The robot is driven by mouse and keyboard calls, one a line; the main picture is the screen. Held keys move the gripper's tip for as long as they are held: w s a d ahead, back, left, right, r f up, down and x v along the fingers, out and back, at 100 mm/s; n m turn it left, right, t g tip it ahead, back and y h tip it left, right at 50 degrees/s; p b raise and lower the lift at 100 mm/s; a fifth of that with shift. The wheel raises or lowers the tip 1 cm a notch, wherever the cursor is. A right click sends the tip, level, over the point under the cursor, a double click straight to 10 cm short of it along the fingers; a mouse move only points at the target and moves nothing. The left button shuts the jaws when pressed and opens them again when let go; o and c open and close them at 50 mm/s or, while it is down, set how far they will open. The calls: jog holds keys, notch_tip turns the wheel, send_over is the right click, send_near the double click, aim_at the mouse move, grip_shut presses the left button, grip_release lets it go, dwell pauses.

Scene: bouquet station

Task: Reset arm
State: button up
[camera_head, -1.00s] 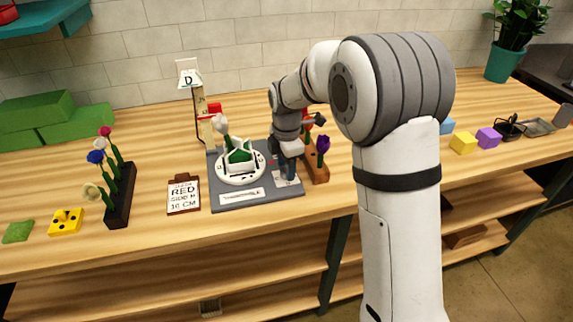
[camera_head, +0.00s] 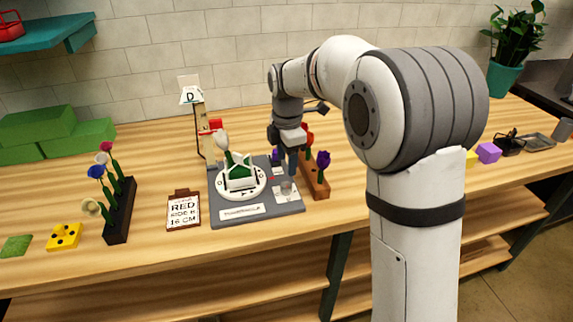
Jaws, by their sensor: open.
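My gripper (camera_head: 290,160) is open and points down above the right part of the grey station board (camera_head: 225,213). Its fingertips are small here and partly lost against the board and flowers. On the board is a white round turntable (camera_head: 241,190) with a green and white holder; a white flower (camera_head: 222,142) stands at it. A purple flower (camera_head: 323,160) and a red flower (camera_head: 307,135) stand in the wooden rack (camera_head: 317,190) just right of my gripper.
A black rack (camera_head: 119,226) with several flowers stands left. A card on a clipboard (camera_head: 184,210) lies beside the board. A tall measuring post (camera_head: 205,130) with a D sign rises behind it. Green blocks (camera_head: 78,145), a yellow block (camera_head: 64,236) and a purple block (camera_head: 488,152) lie farther out.

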dwell(0.3)
jog(key=s+d+r+m+t, duration=0.1)
jog(key=s+d+r+m, duration=0.3)
jog(key=s+d+m, duration=0.8)
jog(key=s+d+f+m, duration=0.1)
jog(key=s+d+m, duration=0.1)
jog(key=s+m, duration=0.3)
jog(key=s+d+f+m+t, duration=0.1)
jog(key=s+d+f+m, duration=0.1)
jog(key=s+m, duration=0.4)
jog(key=s, duration=0.3)
jog(key=shift+s+d+f, duration=0.15)
jog(key=shift+f, duration=0.1)
jog(key=shift+c, duration=0.3)
